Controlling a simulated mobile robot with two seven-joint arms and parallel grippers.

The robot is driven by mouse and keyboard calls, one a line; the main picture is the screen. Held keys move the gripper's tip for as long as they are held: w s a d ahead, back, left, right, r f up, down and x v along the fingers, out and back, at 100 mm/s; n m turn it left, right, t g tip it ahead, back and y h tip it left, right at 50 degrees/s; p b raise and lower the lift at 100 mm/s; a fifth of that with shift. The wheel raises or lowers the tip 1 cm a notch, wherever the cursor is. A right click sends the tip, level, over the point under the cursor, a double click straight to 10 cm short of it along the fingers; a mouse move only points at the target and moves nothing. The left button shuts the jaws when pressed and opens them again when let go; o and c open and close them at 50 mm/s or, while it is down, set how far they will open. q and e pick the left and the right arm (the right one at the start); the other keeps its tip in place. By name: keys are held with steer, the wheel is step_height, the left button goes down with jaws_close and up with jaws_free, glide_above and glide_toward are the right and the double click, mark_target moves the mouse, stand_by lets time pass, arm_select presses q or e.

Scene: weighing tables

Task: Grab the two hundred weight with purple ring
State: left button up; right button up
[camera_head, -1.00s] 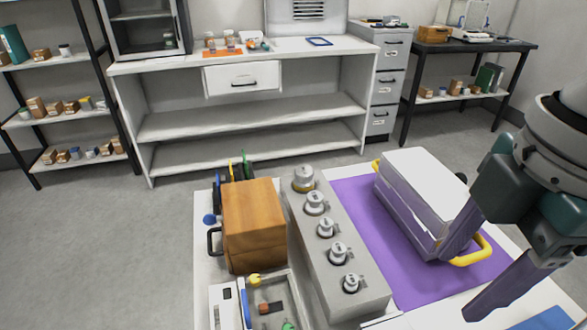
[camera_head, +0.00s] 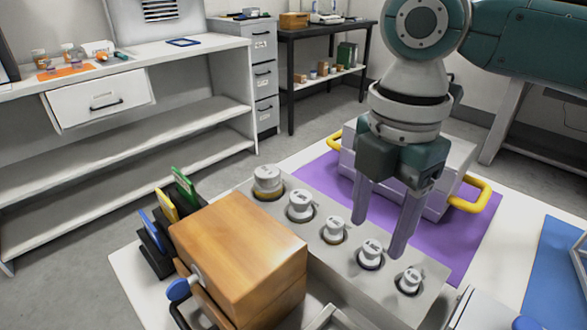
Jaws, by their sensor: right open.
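Several grey knobbed weights stand upright in a row of round sockets in a long grey block (camera_head: 318,247), largest at the far end. The fourth from the far end, a weight with a dark purplish ring (camera_head: 370,254), is the likeliest match; its label is too small to read. The largest weight (camera_head: 267,181) has a yellowish ring. My right gripper (camera_head: 381,238) points down with its fingers apart and empty. Its tips are close to the fourth weight; whether they touch or straddle it I cannot tell. My left gripper is out of view.
A white case with yellow handles (camera_head: 461,165) lies on a purple mat (camera_head: 318,174) behind the gripper. A wooden box (camera_head: 235,255) stands left of the block. A blue mat (camera_head: 548,275) lies at the right.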

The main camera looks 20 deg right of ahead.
mark_target(373, 246)
step_height(373, 246, down, 4)
steer(key=shift+d+r+b, duration=0.1)
steer(key=shift+b, duration=0.2)
steer(key=shift+w, duration=0.1)
jaws_close()
stand_by(0.4)
